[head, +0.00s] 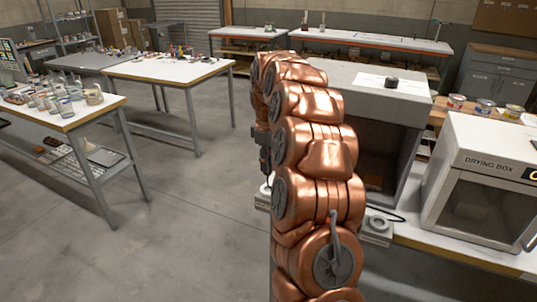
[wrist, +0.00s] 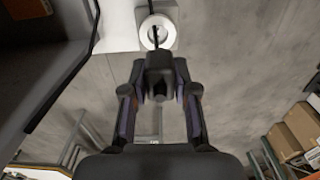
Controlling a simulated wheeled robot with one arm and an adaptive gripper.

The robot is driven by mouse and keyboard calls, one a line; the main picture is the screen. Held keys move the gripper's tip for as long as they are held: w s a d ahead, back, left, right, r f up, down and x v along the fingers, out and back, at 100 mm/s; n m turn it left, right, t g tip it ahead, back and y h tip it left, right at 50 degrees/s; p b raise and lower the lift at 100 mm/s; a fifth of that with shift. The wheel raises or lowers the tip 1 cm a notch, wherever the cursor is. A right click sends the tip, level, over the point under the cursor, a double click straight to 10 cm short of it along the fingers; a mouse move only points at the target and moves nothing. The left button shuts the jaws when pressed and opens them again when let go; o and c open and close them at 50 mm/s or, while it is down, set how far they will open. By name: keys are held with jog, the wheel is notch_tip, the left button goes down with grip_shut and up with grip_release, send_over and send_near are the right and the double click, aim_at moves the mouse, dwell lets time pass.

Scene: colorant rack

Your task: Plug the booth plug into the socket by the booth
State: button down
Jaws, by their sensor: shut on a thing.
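My gripper (wrist: 160,88) is shut on the black booth plug (wrist: 158,62) in the wrist view. A round white socket (wrist: 165,31) on a grey block lies just beyond the plug, with a dark cable crossing over it. I cannot tell whether plug and socket touch. In the head view my copper arm hides most of the gripper (head: 265,160) and the plug. The grey booth (head: 402,145) stands behind my arm, and its dark side fills the left of the wrist view (wrist: 40,75).
The drying box (head: 490,165) stands at the right. Tables (head: 165,70) stand left; the floor (head: 190,220) between is clear.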

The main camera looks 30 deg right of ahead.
jog(key=shift+d+r, duration=0.2)
jog(key=shift+r, duration=0.05)
jog(key=shift+f, duration=0.1)
jog(key=shift+s+f+b, duration=0.1)
jog(key=shift+f+b, duration=1.25)
jog(key=shift+f, duration=1.5)
jog(key=shift+f+b, duration=0.55)
jog(key=shift+f, duration=0.55)
jog(key=c, duration=0.8)
grip_release()
jog(key=shift+r, duration=0.1)
